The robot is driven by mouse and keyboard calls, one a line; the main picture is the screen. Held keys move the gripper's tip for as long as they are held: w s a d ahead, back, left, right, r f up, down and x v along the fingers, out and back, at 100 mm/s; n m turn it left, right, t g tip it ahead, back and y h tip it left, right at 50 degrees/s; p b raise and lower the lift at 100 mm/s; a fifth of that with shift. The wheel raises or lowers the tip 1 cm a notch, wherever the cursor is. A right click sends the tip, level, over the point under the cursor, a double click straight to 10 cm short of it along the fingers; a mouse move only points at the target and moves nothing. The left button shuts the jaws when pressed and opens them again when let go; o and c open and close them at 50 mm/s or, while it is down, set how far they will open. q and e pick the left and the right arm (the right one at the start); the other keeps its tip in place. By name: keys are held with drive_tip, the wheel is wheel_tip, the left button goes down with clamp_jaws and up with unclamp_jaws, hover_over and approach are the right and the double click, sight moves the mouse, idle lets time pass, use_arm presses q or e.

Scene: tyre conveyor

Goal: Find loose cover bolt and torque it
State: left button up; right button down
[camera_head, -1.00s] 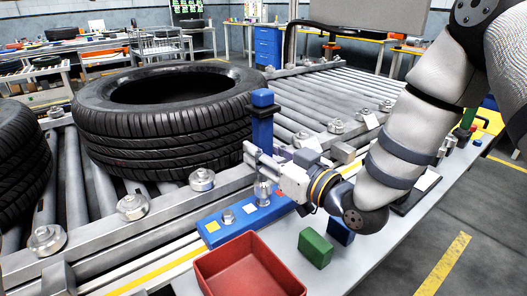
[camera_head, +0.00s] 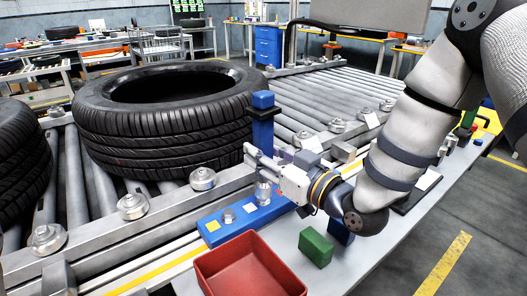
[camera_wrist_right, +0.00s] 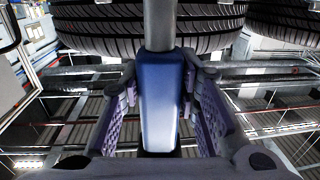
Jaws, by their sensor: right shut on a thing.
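My right gripper (camera_head: 256,160) is shut on an upright tool with a blue handle (camera_head: 262,128). In the right wrist view the blue handle (camera_wrist_right: 161,105) lies between the two fingers (camera_wrist_right: 162,112), with a grey shaft above it in the picture. The tool's metal lower end (camera_head: 263,190) is over the blue cover strip (camera_head: 242,228) at the conveyor's edge. I cannot tell whether it touches a bolt there. My left gripper is not in view.
A red bin (camera_head: 232,278), a green block (camera_head: 316,247) and a blue block (camera_head: 340,232) stand on the grey bench close to my right arm. A large tyre (camera_head: 165,120) lies on the conveyor rollers, with another at the left edge. Metal guide rollers (camera_head: 132,206) line the rail.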

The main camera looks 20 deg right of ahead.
sight(269, 134)
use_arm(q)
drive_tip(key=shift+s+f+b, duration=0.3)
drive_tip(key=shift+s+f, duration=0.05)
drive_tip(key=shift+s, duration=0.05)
use_arm(e)
drive_tip(key=shift+s+f, duration=0.1)
drive_tip(key=shift+f, duration=1.15)
idle(0.8)
drive_tip(key=shift+r+p, duration=0.65)
drive_tip(key=shift+r, duration=0.95)
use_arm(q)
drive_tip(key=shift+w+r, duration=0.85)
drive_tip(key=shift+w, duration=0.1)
use_arm(e)
drive_tip(key=shift+r, duration=2.1)
